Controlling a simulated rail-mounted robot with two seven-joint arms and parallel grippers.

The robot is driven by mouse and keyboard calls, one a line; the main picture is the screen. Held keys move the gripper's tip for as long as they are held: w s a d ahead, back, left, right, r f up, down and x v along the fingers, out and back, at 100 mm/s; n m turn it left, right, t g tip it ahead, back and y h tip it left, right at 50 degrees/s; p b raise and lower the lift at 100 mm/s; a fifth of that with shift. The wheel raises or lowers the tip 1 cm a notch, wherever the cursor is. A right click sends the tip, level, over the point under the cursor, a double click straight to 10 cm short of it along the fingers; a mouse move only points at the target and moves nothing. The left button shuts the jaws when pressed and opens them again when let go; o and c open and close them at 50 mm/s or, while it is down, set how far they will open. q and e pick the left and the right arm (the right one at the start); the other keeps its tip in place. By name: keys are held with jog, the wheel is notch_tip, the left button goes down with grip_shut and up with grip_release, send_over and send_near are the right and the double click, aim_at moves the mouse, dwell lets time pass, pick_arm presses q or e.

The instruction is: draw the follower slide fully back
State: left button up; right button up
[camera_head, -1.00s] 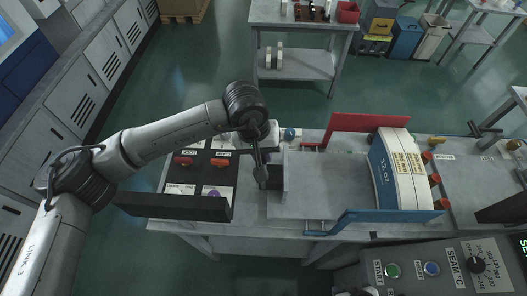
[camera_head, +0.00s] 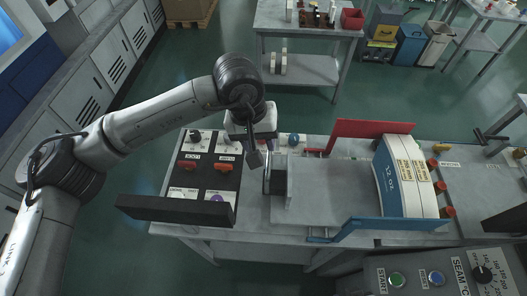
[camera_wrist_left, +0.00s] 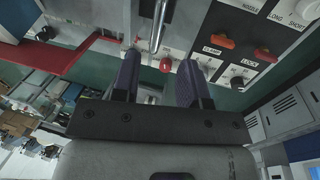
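The follower slide appears to be the grey upright block (camera_head: 279,181) at the left end of the flat feed bed (camera_head: 325,195). A dark upright handle (camera_head: 267,175) shows at the block's left side. A stack of "12 oz" blanks (camera_head: 383,184) stands at the bed's right end, with bare bed between it and the block. My left gripper (camera_head: 255,157) is just up and left of the handle, apparently apart from it. In the left wrist view its two fingers (camera_wrist_left: 160,82) are spread with nothing gripped. A metal bar (camera_wrist_left: 159,24) shows beyond the gap. My right gripper is not in view.
A black switch panel (camera_head: 209,175) with red and dark knobs lies left of the slide. A red guide (camera_head: 365,128) and a blue guide (camera_head: 390,226) flank the bed. A control box (camera_head: 430,275) stands at the lower right.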

pick_arm(q)
notch_tip(320, 180, up, 7)
jog(key=a, duration=0.1)
jog(key=shift+a, duration=0.15)
dwell(0.6)
